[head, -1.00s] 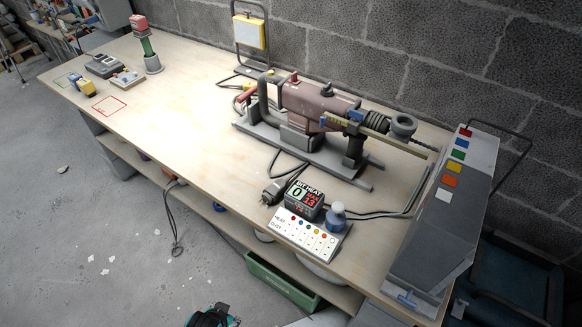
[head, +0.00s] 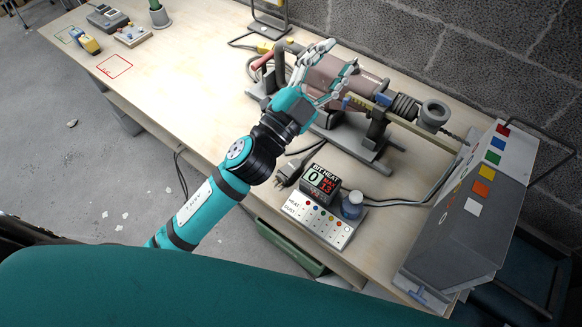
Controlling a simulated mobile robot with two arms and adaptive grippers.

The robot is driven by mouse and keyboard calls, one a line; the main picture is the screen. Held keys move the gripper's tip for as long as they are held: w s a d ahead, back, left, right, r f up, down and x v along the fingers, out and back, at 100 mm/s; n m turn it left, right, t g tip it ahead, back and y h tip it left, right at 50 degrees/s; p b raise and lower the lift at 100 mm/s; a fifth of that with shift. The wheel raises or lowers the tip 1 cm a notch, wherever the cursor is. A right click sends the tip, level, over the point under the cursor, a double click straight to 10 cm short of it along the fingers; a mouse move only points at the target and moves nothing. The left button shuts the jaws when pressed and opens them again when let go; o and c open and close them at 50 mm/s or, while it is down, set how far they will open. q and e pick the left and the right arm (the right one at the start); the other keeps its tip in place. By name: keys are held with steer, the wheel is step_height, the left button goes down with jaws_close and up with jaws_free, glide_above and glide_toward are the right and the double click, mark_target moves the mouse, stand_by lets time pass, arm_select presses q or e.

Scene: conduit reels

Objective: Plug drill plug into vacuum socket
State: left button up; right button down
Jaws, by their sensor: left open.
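A black plug (head: 290,172) lies on the bench near its front edge, left of the heat display, with a dark cable by it. The large maroon drill (head: 335,78) lies along its grey stand behind the plug. I cannot clearly pick out the vacuum socket; the tall grey cabinet (head: 465,215) with coloured squares stands at the right end. My left gripper (head: 335,70) is open, its fingers in front of the drill body in the picture, above and behind the plug and apart from it. It hides part of the drill. My right gripper is not in view.
Cables run toward the cabinet. The bench's left middle is clear.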

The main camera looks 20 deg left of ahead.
arm_select(q)
steer(key=s+d+r+m+g+h, duration=0.4)
steer(key=s+d+m+g+h, duration=0.3)
steer(key=d+m+g+h, duration=0.75)
steer(key=s+f+m+g+y, duration=0.5)
steer(key=f+m+g+y, duration=0.35)
steer(key=m, duration=0.35)
steer(key=w+a+f+m+t+y, duration=0.1)
steer(key=w+a+f+m+y, duration=0.15)
steer(key=a+f+y, duration=0.6)
steer(key=w+a+n+t+y, duration=0.1)
steer(key=w+a+y, duration=0.2)
steer(key=a, duration=0.3)
steer(key=w+a+n+t+y, duration=0.1)
steer(key=w+a+y, duration=0.2)
steer(key=a, duration=0.3)
steer(key=shift+a+f+y, duration=0.35)
steer(key=shift+f+y, duration=0.1)
steer(key=shift+y, duration=0.4)
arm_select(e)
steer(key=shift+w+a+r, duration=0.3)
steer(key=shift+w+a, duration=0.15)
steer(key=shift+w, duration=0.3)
